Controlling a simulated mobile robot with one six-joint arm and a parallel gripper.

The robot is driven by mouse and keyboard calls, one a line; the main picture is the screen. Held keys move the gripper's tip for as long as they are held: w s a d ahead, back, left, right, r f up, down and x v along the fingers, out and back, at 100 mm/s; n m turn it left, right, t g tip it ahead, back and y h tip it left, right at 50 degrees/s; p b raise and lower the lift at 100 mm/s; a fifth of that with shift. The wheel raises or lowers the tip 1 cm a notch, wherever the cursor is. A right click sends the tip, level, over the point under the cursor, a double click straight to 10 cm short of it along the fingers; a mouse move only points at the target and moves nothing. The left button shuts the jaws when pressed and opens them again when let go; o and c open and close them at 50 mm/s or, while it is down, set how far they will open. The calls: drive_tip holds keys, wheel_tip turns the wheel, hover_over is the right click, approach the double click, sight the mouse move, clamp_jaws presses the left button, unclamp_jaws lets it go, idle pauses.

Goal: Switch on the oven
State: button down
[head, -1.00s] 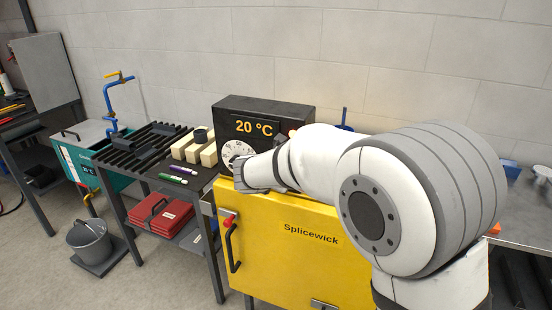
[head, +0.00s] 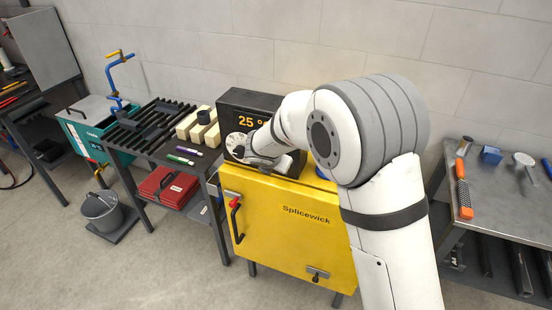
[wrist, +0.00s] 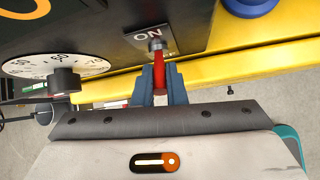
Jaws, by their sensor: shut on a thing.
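The yellow oven (head: 290,232), marked Splicewick, has a black control box (head: 228,103) on top. The box has an amber display (head: 250,121) reading 25 and a white dial (head: 236,143). In the wrist view the dial's dark knob (wrist: 65,81) is left of my gripper. A red switch lever (wrist: 159,66) on a metal base stands by an ON label (wrist: 153,37). My gripper (wrist: 160,74) is shut on this red lever, one blue-grey finger on each side. In the head view my gripper (head: 262,163) is at the box's front, and the lever is hidden.
Left of the oven, a dark slatted table (head: 160,132) holds pale blocks (head: 205,133) and pens. A red case (head: 168,187) lies below it. A metal bench (head: 505,195) with an orange-handled tool (head: 464,198) is at right. Floor in front is clear.

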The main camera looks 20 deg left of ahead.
idle(0.3)
drive_tip(key=c, duration=1.5)
unclamp_jaws()
drive_tip(key=v, duration=0.7)
drive_tip(key=shift+s+r, duration=0.3)
drive_tip(key=shift+d, duration=0.15)
drive_tip(key=s+d+r+m+g+h, duration=0.1)
drive_tip(key=s+d+r+m, duration=0.1)
drive_tip(key=d+m, duration=0.5)
drive_tip(key=s+d+r+m+g, duration=0.1)
drive_tip(key=s+d+r+m, duration=0.2)
drive_tip(key=d, duration=0.7)
drive_tip(key=s+d+r+m+h, duration=0.1)
drive_tip(key=d+r+m, duration=0.1)
drive_tip(key=d+m, duration=0.55)
drive_tip(key=s+d+m, duration=0.3)
drive_tip(key=s+m, duration=0.2)
drive_tip(key=s, duration=0.1)
drive_tip(key=s+d+m+g+y, duration=0.1)
drive_tip(key=s+d+m, duration=0.3)
drive_tip(key=s+m, duration=0.1)
drive_tip(key=s+d+m+g, duration=0.1)
drive_tip(key=s+d+m, duration=0.3)
drive_tip(key=s+m, duration=0.2)
drive_tip(key=shift+s+y, duration=0.3)
drive_tip(key=shift+s, duration=0.1)
